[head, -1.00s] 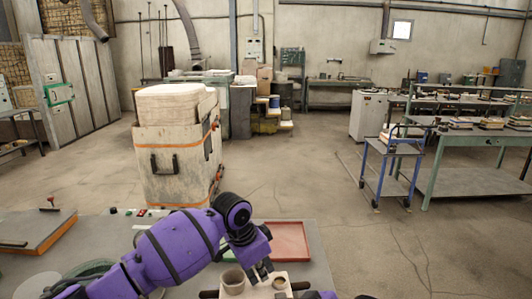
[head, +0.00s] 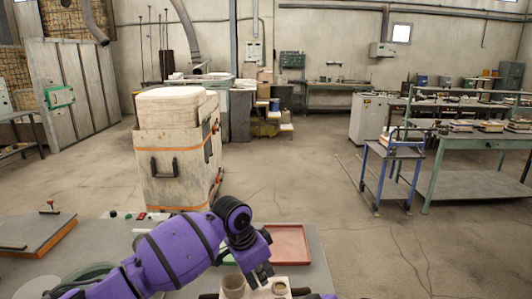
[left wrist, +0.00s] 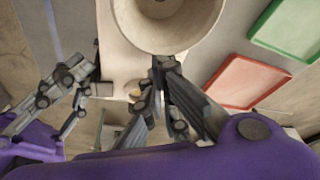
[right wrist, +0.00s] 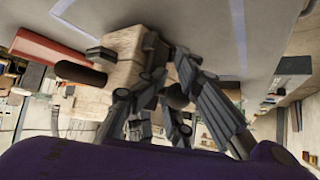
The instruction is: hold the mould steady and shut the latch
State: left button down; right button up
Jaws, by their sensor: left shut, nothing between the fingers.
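The mould (head: 257,295) is a pale block at the bottom edge of the head view, partly cut off. A pouring cup (head: 233,285) and a smaller round opening (head: 279,287) sit on its top. My left gripper (head: 261,278) is shut and empty, pointing down over the mould between them. The left wrist view shows its fingertips (left wrist: 164,66) together beside the cup (left wrist: 165,25). My right gripper (right wrist: 170,68) is at the mould's side in the right wrist view, its fingers close to the block (right wrist: 122,50). Whether they hold anything is unclear. I cannot make out the latch.
A red tray (head: 288,244) lies on the table just beyond the mould. A green tray (left wrist: 290,28) is beside it in the left wrist view. A wooden-edged board (head: 35,238) is at the left. A tall cart (head: 172,150) stands behind the table; open floor lies to the right.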

pick_arm(q)
jog(key=shift+s+a+f, duration=0.1)
jog(key=shift+s+f, duration=0.25)
jog(key=shift+f, duration=0.3)
pick_arm(e)
notch_tip(320, 180, up, 2)
jog(key=shift+d+r, duration=0.1)
jog(key=shift+d, duration=0.05)
jog(key=o, duration=0.3)
jog(key=shift+v, duration=1.15)
pick_arm(q)
jog(key=shift+w+r, duration=0.1)
jog(key=shift+r, duration=0.25)
jog(key=shift+w, duration=0.1)
pick_arm(e)
jog(key=s+d+r, duration=0.2)
jog(key=shift+s+d, duration=0.25)
pick_arm(q)
jog(key=shift+r, duration=0.15)
pick_arm(e)
jog(key=shift+r, duration=0.1)
